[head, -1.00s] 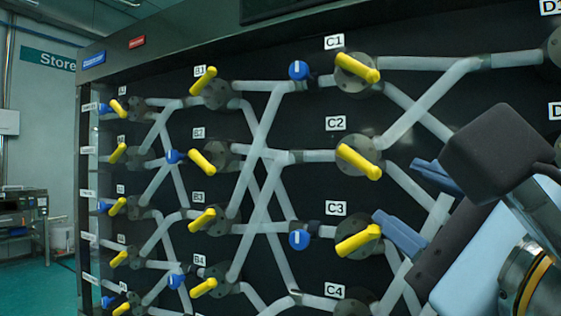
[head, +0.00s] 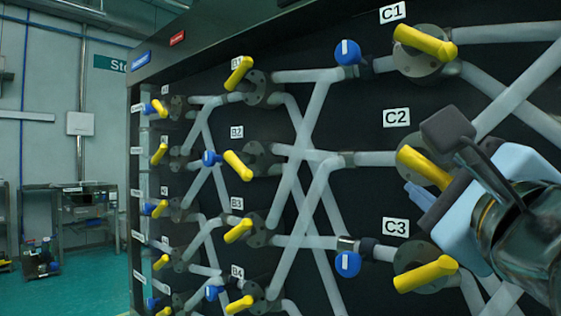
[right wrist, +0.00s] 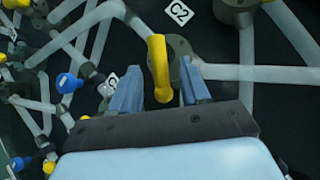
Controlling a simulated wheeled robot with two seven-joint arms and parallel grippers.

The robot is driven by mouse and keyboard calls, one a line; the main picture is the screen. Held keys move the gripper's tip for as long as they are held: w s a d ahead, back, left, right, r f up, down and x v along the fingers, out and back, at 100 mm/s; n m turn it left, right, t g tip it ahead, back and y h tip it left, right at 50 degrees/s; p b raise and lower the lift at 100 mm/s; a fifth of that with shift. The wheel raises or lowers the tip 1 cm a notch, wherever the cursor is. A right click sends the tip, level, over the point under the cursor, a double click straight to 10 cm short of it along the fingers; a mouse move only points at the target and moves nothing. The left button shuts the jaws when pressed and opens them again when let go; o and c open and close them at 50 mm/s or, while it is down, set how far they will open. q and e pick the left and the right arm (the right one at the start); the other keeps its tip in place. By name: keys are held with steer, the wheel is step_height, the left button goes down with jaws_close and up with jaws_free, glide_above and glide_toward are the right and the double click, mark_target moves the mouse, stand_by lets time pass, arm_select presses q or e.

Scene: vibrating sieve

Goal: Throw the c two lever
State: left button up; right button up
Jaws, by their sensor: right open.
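The yellow C2 lever (head: 420,161) sits on its dark round valve flange just below the C2 label (head: 396,118) and slants from upper left to lower right. My right gripper (head: 420,174) is at this lever, coming from the right and hiding its lower right end. In the right wrist view, the yellow lever (right wrist: 158,62) stands between the two blue fingers of my right gripper (right wrist: 159,75), with gaps on both sides. The gripper is open and holds nothing. My left gripper is not in view.
The yellow C1 lever (head: 426,42) is above and the yellow C3 lever (head: 426,274) is below. Blue valve handles (head: 347,52) and grey pipes (head: 305,160) cover the dark panel. Open floor (head: 70,285) lies at the left.

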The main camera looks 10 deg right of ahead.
mark_target(424, 157)
steer(key=shift+x, duration=1.6)
steer(key=shift+c, duration=0.4)
steer(key=c, duration=0.7)
steer(key=shift+f, duration=0.1)
steer(key=shift+c, duration=0.2)
steer(key=n+g, duration=0.1)
steer(key=n+y, duration=0.1)
steer(key=shift+s+d+r+n+g, duration=0.1)
steer(key=shift+r+n+g, duration=0.15)
steer(key=shift+n+g, duration=0.15)
steer(key=n+g, duration=0.2)
steer(key=shift+r+n, duration=0.3)
steer(key=n+g, duration=0.1)
steer(key=r+n+g, duration=0.1)
steer(key=n+g, duration=0.1)
steer(key=shift+g+h, duration=0.3)
steer(key=shift+h, duration=0.1)
steer(key=shift+r+n+g, duration=0.1)
steer(key=shift+n+g, duration=0.4)
steer(key=shift+g, duration=0.1)
